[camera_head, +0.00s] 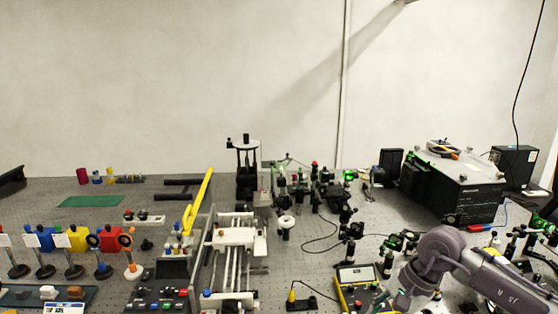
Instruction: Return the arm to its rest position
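My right arm (445,258) comes in from the lower right edge. It bends above the right front of the bench and points down and left. Its end runs toward the bottom edge among the optics, and I see no fingers of the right gripper there. My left arm and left gripper do not show. The grey perforated bench (130,187) lies under everything.
A yellow multimeter (360,287) and a yellow-tipped probe (292,294) lie left of my arm. Mounted optics (388,262) crowd close around it. A large black box (460,190) stands behind. A white rail assembly (235,237) and upright yellow bar (200,200) occupy the middle.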

